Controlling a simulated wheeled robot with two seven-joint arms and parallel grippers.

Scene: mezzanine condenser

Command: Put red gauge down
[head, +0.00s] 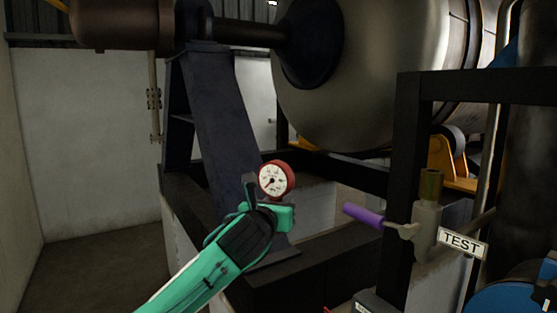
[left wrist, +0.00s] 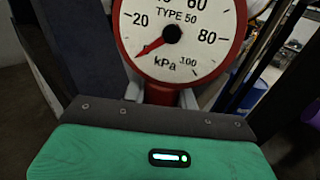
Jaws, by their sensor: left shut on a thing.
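The red gauge (head: 276,180) has a round white dial with a red rim. In the head view it stands upright just above my left gripper (head: 262,205). In the left wrist view the gauge (left wrist: 178,35) fills the upper middle, with its dial facing the camera, marked kPa and TYPE 50. Its red stem goes down behind the green gripper body (left wrist: 160,150). My left gripper is shut on the gauge; the fingertips are mostly hidden. My right gripper does not show in either view.
A dark ledge (head: 310,265) lies below and right of the gauge. A purple-handled valve (head: 364,214) and a TEST sign (head: 462,243) are at the right, beside a black frame post (head: 400,180). A large metal tank (head: 365,80) is behind. Open floor (head: 95,270) shows at left.

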